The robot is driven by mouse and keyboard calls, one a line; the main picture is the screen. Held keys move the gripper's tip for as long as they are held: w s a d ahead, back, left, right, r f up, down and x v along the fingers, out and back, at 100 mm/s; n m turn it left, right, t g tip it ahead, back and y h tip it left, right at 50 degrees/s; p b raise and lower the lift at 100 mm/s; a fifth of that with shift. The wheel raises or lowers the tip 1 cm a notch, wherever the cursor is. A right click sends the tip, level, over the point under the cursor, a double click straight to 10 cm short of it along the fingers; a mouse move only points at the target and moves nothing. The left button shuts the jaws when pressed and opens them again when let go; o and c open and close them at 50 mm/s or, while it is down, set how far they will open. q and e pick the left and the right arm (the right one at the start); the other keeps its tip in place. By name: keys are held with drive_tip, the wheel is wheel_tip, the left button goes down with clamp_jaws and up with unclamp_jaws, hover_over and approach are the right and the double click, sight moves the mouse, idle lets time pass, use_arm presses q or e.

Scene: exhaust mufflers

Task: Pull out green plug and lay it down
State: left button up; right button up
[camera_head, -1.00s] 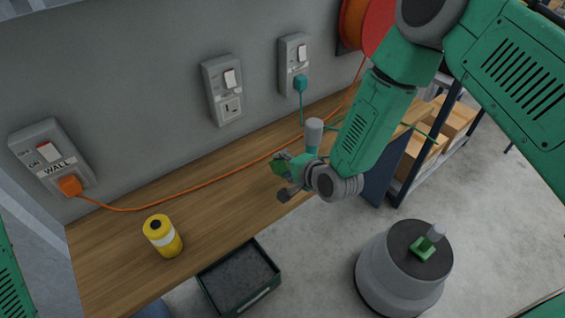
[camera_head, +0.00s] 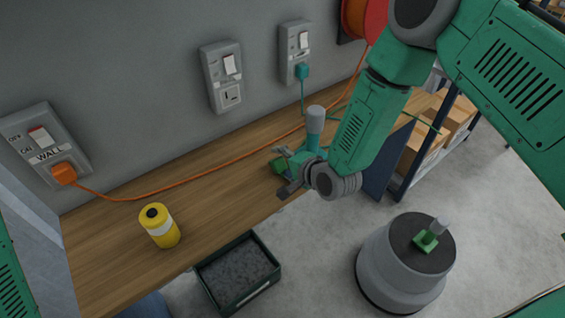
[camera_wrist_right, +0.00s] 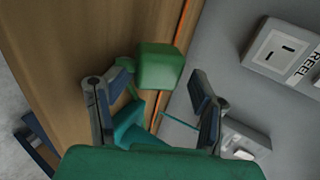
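The green plug (camera_wrist_right: 160,66) is a blocky green piece in the right wrist view, just beyond and between the fingertips. My right gripper (camera_wrist_right: 162,76) has its two dark fingers spread, with a gap on the right side of the plug; contact on the left is unclear. In the head view my right gripper (camera_head: 284,172) is low over the wooden bench near its front edge, with green plug parts (camera_head: 280,163) partly hidden by it. The middle wall outlet (camera_head: 225,85) has empty slots; the outlet marked REEL (camera_wrist_right: 285,55) also shows empty slots. My left gripper is out of view.
A teal plug (camera_head: 302,71) sits in the right wall outlet. An orange plug (camera_head: 63,173) is in the WALL outlet, its cord crossing the bench (camera_head: 120,240). A yellow canister (camera_head: 160,226) stands at left. A dark bin (camera_head: 238,272) is in front of the bench.

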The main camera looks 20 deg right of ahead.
drive_tip(key=shift+s+f, duration=0.2)
drive_tip(key=v, duration=1.2)
drive_tip(key=s+d+f+n+g+h, duration=0.1)
drive_tip(key=s+d+f+n+g, duration=0.1)
drive_tip(key=s, duration=0.6)
drive_tip(key=s+d+f+n+g+h, duration=0.1)
drive_tip(key=s+d+f+n+g, duration=0.1)
drive_tip(key=s+f+n+g, duration=0.3)
drive_tip(key=s+d+f+n+g+h, duration=0.2)
drive_tip(key=s+f+n, duration=0.4)
drive_tip(key=s, duration=0.7)
drive_tip(key=shift+d+n+g, duration=0.55)
drive_tip(key=shift+n+g, duration=0.25)
